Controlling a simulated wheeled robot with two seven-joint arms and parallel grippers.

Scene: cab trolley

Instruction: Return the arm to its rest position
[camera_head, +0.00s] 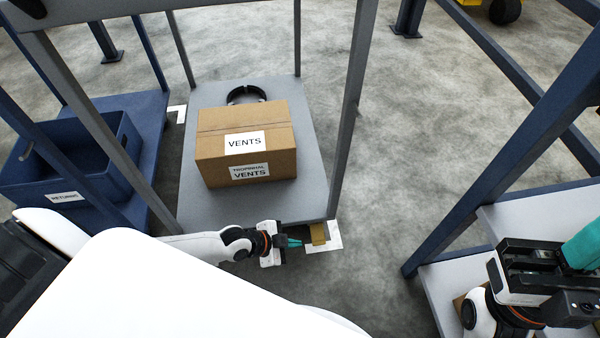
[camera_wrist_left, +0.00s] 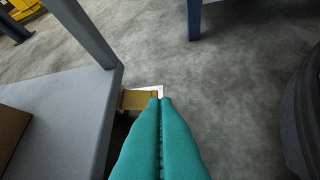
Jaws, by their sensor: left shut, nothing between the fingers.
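My left gripper (camera_head: 295,243) is low, just in front of the grey trolley's front edge, with its teal fingers pointing right. In the left wrist view its fingers (camera_wrist_left: 160,102) are pressed together with nothing between them. A yellow-brown tab (camera_head: 318,233) at the trolley's front right corner lies just past the fingertips; it also shows in the left wrist view (camera_wrist_left: 138,100). I cannot tell whether the fingers touch it. My right gripper (camera_head: 578,250) is at the right edge, its teal fingers cut off by the frame.
The grey trolley (camera_head: 200,205) carries a cardboard box labelled VENTS (camera_head: 215,150) and a black ring-shaped thing (camera_head: 247,92). A blue bin (camera_head: 100,185) stands on a blue rack at left. A blue-framed rack (camera_head: 470,190) stands at right. Bare floor (camera_head: 390,180) lies between.

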